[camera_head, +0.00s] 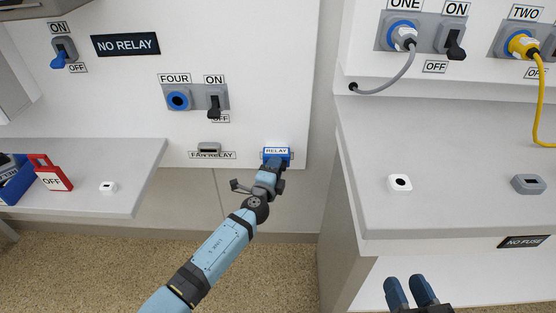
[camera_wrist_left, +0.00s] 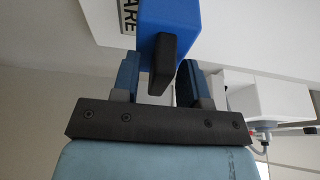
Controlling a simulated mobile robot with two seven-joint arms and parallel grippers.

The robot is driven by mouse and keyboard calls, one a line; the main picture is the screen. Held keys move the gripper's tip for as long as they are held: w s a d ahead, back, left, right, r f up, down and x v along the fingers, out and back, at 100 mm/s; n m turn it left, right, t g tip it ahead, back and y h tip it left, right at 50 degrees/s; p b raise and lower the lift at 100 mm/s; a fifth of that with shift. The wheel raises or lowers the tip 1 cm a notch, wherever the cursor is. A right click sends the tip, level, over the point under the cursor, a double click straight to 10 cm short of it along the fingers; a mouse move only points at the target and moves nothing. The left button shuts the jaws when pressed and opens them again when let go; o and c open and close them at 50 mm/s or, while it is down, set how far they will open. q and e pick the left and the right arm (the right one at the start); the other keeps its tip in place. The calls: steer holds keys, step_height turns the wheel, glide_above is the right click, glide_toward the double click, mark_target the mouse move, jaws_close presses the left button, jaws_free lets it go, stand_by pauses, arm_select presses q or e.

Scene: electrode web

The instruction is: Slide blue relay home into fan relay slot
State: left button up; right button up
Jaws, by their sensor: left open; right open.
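The blue relay (camera_head: 277,153), with a white RELAY label, sits at the lower right of the white panel, right of the grey fan relay slot (camera_head: 209,147). The FAN RELAY label (camera_head: 212,155) is just under the slot. My left gripper (camera_head: 271,167) is open, right at the relay's front. In the left wrist view the relay (camera_wrist_left: 170,18) is a blue block with a dark handle (camera_wrist_left: 163,62). The handle lies between the spread left fingers (camera_wrist_left: 160,82); contact cannot be told. My right gripper (camera_head: 411,290) is open and empty at the lower right, away from the panel.
A left shelf (camera_head: 135,165) carries a red OFF tag (camera_head: 50,175) and a small white block (camera_head: 108,187). A right counter (camera_head: 450,150) holds a white piece (camera_head: 400,183) and a grey piece (camera_head: 528,184). A gap separates the panel from the right counter.

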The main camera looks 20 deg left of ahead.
arm_select(q)
jaws_close()
arm_select(e)
steer(key=shift+d, duration=0.1)
arm_select(q)
steer(key=shift+s+d, duration=0.2)
steer(key=shift+s, duration=0.5)
stand_by(0.3)
steer(key=shift+s+d, duration=0.25)
steer(key=shift+s, duration=0.5)
steer(key=shift+s+d, duration=0.2)
steer(key=shift+s, duration=0.5)
